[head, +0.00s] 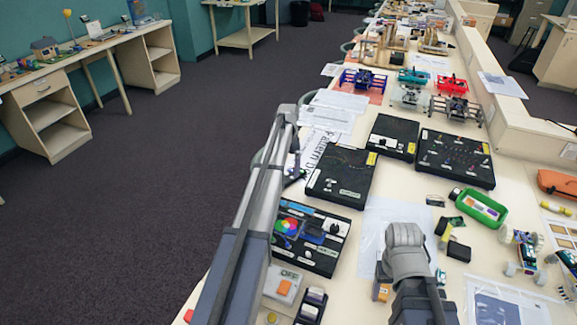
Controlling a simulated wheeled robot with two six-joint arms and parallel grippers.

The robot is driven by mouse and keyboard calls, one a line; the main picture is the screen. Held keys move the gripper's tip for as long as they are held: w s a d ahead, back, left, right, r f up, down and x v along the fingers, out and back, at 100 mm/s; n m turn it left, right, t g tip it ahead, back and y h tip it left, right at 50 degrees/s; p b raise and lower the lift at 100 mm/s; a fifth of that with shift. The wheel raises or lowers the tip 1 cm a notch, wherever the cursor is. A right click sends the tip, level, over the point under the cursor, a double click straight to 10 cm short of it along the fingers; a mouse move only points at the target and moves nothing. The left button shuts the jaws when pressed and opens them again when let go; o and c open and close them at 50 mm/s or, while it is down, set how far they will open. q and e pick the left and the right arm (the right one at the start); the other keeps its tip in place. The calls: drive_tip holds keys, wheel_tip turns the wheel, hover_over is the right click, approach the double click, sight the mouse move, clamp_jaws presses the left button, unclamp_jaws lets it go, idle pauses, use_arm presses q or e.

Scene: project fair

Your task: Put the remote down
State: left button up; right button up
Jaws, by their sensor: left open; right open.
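I cannot make out a remote with certainty. A small dark block (459,251) lies on the table right of my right gripper, too small to identify. My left arm reaches forward along the table's left edge. Its gripper (293,174) hangs at the far end, open, near the black boards, and its fingers are partly hidden by the arm. My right gripper (404,262) is over the front middle of the table, open. Its own wrist hides most of its fingers and what is beneath them. I see nothing held in either gripper.
The long table (412,196) is crowded. Black boards (341,176) lie ahead, with a colour-wheel board (309,237) nearer. A green tray (480,208) and an orange case (558,184) are at right. White sheets (388,225) lie flat between them. Open carpet is at left.

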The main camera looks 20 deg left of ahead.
sight(289, 176)
use_arm(q)
wheel_tip(289, 176, up, 8)
drive_tip(key=p, duration=0.7)
drive_tip(key=shift+r, duration=0.25)
drive_tip(key=s+d, duration=1.6)
drive_tip(key=d, duration=0.5)
drive_tip(key=s+d, duration=0.5)
drive_tip(key=s, duration=0.4)
drive_tip(key=s+d+y, duration=0.1)
drive_tip(key=s+d, duration=0.4)
drive_tip(key=s, duration=0.5)
drive_tip(key=shift+s+d+n, duration=0.15)
drive_tip(key=shift+d+n, duration=0.25)
